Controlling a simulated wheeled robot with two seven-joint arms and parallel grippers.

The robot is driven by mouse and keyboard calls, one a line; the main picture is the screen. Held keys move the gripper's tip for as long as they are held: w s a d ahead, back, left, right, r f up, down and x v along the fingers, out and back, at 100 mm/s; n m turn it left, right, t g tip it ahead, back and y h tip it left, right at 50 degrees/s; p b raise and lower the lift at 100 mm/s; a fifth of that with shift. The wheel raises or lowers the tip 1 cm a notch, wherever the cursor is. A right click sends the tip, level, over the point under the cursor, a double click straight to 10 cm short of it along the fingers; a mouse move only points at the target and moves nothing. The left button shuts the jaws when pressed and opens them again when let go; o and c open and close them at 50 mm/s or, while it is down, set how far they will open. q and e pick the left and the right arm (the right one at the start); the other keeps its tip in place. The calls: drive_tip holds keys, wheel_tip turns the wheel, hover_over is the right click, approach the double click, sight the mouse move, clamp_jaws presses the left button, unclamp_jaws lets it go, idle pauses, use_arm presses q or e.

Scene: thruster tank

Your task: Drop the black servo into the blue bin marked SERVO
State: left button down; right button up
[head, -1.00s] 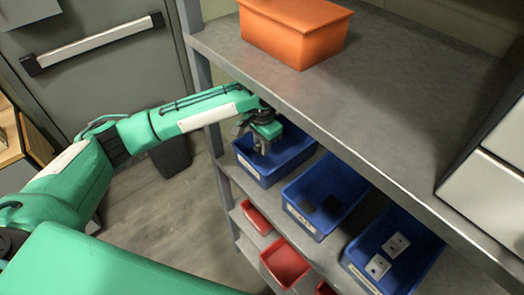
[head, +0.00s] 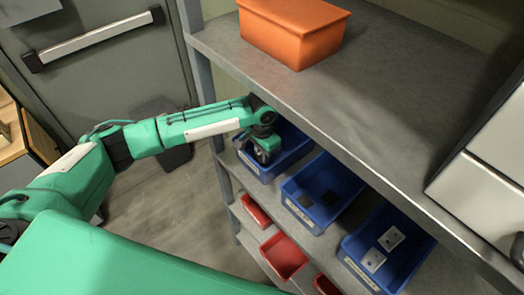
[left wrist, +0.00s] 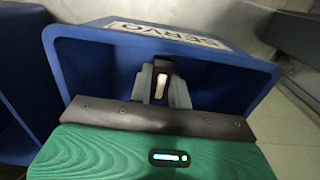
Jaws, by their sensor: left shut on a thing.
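The blue bin marked SERVO (left wrist: 90,70) fills most of the left wrist view, its white label on the wall at the top. In the head view this bin (head: 294,157) is the leftmost blue bin on the shelf below the top board. My left gripper (head: 264,156) is over its front left part. In the left wrist view its fingers (left wrist: 160,82) are shut on a small dark thing with a pale face, the black servo (left wrist: 162,68), over the bin's inside. The fingers hide most of the servo. My right gripper cannot be made out.
Two more blue bins stand to the right, one with dark flat parts (head: 306,200), one with white parts (head: 391,239). Red bins (head: 284,257) sit on the shelf below. The top board (head: 400,110) holds an orange bin (head: 290,35) and overhangs close to my left arm.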

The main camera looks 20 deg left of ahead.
use_arm(q)
drive_tip(key=shift+f, duration=0.25)
drive_tip(key=c, duration=1.3)
unclamp_jaws()
wheel_tip(320, 180, up, 8)
drive_tip(key=b, duration=0.2)
drive_tip(key=shift+b, duration=0.35)
drive_tip(key=shift+r, duration=0.4)
drive_tip(key=shift+f, duration=0.1)
